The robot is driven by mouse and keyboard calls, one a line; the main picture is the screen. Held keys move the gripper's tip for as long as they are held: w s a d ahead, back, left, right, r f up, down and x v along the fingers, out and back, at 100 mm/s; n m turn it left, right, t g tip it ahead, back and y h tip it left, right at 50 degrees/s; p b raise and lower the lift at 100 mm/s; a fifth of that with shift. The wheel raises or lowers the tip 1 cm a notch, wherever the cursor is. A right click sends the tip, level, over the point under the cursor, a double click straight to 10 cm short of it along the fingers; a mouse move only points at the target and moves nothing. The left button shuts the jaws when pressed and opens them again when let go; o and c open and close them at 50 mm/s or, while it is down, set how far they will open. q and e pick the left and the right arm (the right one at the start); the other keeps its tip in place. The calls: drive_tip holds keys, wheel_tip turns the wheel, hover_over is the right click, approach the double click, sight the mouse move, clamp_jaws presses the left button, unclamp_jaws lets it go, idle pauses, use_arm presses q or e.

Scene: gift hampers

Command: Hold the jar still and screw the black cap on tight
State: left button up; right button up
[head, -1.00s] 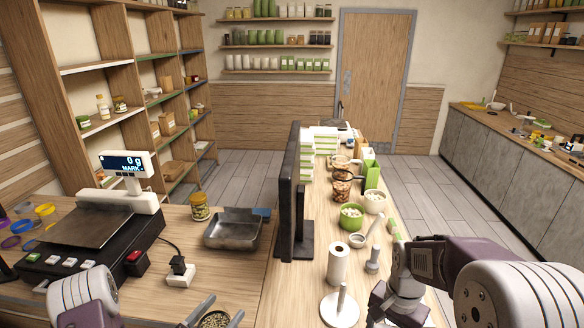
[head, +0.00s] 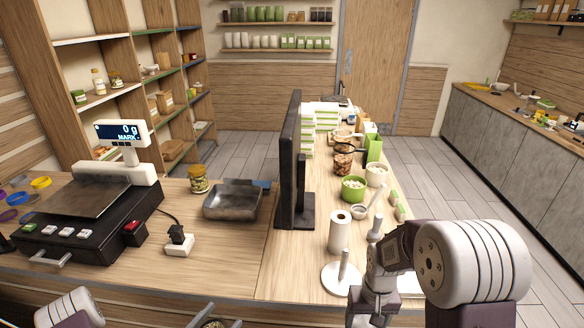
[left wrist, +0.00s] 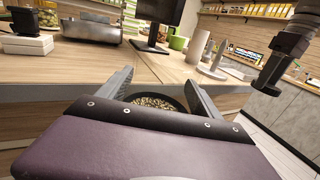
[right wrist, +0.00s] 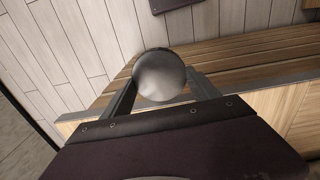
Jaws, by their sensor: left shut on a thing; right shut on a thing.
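The jar (head: 213,324) is at the bottom edge of the head view, mostly cut off. In the left wrist view the open jar (left wrist: 158,102) shows a dark rim and small seed-like contents. My left gripper (head: 216,318) is shut around it, one finger on each side, in front of the counter edge. My right gripper (right wrist: 160,88) is shut on a round, smooth disc that looks grey under glare, taken as the black cap (right wrist: 160,74). The cap is apart from the jar. The right fingertips are not visible in the head view.
The wooden counter (head: 225,272) lies ahead, its front edge close to the left gripper. On it stand a scale (head: 85,215), a metal tray (head: 233,203), a monitor (head: 290,170), a paper roll (head: 340,232) and an upright holder (head: 343,275). The floor in front of the counter is hidden.

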use_arm(q)
drive_tip(key=shift+d, duration=0.1)
use_arm(e)
drive_tip(key=shift+w+n, duration=0.1)
drive_tip(key=shift+n, duration=0.2)
use_arm(q)
drive_tip(key=shift+s, duration=0.15)
use_arm(e)
drive_tip(key=shift+r, duration=0.1)
use_arm(q)
drive_tip(key=w+d+f+m+g+h, duration=0.1)
drive_tip(key=d+m+g+h, duration=0.7)
drive_tip(key=d, duration=0.6)
drive_tip(key=shift+w+d+f+g, duration=0.3)
drive_tip(key=shift+w+g, duration=0.1)
drive_tip(key=shift+g, duration=0.3)
drive_tip(key=shift+a, duration=0.1)
